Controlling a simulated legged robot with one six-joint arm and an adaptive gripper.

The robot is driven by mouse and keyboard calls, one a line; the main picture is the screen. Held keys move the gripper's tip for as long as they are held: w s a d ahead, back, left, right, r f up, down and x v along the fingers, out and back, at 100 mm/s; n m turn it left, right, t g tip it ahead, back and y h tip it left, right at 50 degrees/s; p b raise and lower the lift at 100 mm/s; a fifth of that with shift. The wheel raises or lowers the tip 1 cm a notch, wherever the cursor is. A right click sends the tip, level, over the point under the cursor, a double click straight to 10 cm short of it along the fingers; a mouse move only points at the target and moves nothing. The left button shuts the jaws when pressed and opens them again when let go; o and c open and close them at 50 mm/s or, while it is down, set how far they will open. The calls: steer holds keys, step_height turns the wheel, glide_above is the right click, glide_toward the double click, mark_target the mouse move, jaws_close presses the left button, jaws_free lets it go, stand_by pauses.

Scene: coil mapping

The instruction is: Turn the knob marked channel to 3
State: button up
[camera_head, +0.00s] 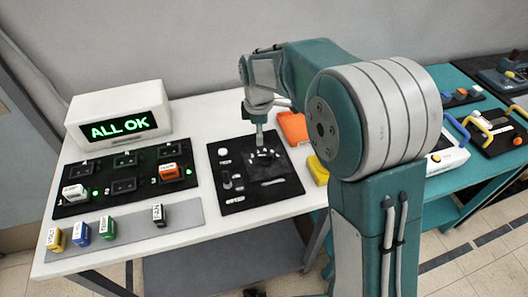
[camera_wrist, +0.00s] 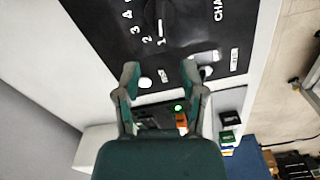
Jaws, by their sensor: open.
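The black control panel (camera_head: 226,177) lies on the white table, with the channel knob (camera_head: 264,155) on its far part, dark and hard to make out. In the wrist view the panel (camera_wrist: 107,35) shows white numbers 1 to 4 in an arc at the top and a cut-off "CHA" label. A white line lies near the 1; I cannot tell for certain that it is the knob's pointer. My gripper (camera_head: 260,141) points down above the panel close to the knob. In the wrist view my gripper (camera_wrist: 163,72) is open, with nothing between its fingers.
A white display box (camera_head: 118,115) reads ALL OK at the back left. A black socket board (camera_head: 125,178) and a grey strip (camera_head: 130,228) with coloured blocks lie left of the panel. Orange (camera_head: 293,127) and yellow (camera_head: 317,169) items lie to its right, partly behind my arm.

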mark_target(263, 155)
steer(key=f, duration=0.3)
steer(key=shift+a+f, duration=0.2)
steer(key=shift+f, duration=0.1)
steer(key=f, duration=0.1)
steer(key=d+f, duration=0.2)
steer(key=shift+f, duration=0.9)
steer(key=shift+a+f, duration=0.1)
steer(key=shift+a, duration=0.65)
steer(key=c, duration=0.4)
steer(key=shift+d, duration=0.2)
jaws_close()
steer(key=shift+d, duration=0.2)
